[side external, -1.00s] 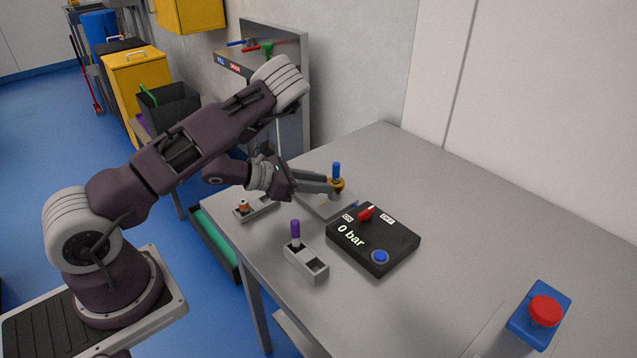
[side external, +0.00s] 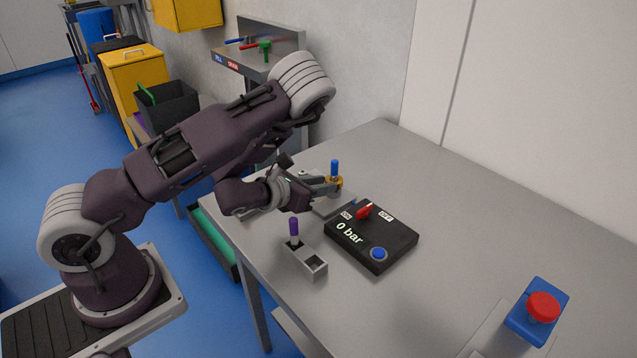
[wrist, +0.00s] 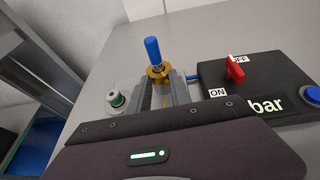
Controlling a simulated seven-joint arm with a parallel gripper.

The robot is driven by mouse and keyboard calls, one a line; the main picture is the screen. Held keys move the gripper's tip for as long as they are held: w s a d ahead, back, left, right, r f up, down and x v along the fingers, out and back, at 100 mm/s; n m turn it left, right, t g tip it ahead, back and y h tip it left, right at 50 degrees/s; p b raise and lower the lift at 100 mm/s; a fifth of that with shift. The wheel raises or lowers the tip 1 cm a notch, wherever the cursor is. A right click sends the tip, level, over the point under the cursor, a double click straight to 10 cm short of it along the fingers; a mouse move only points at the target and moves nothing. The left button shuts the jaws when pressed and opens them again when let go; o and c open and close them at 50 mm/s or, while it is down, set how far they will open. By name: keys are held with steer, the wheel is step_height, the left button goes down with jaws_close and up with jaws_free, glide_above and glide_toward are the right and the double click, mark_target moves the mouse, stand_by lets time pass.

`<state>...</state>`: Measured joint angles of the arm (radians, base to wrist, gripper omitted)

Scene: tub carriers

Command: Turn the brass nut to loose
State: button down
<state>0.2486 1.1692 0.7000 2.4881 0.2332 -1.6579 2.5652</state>
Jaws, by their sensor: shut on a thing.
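The brass nut (side external: 338,182) sits around a post with a blue top, on a small grey base (side external: 326,210) on the table. The nut (wrist: 158,76) also shows in the wrist view, below the upright blue top (wrist: 153,49). My gripper (side external: 330,187) is shut on the nut from the left side. In the wrist view its two grey fingers (wrist: 160,90) lie on either side of the nut and hide part of it and the base.
Right of the nut is a black box (side external: 372,238) reading 0 bar, with a red lever (side external: 364,212) and blue button (side external: 378,254). A grey holder (side external: 307,262) carries a purple-topped pin.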

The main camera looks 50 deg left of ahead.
steer(key=shift+w+d+n+y, duration=0.1)
steer(key=shift+d+n+y, duration=0.2)
steer(key=shift+n+y, duration=0.25)
steer(key=c, duration=1.4)
jaws_free()
steer(key=shift+r+y, duration=0.1)
steer(key=shift+y, duration=0.15)
step_height(320, 180, up, 10)
steer(key=shift+f, duration=0.1)
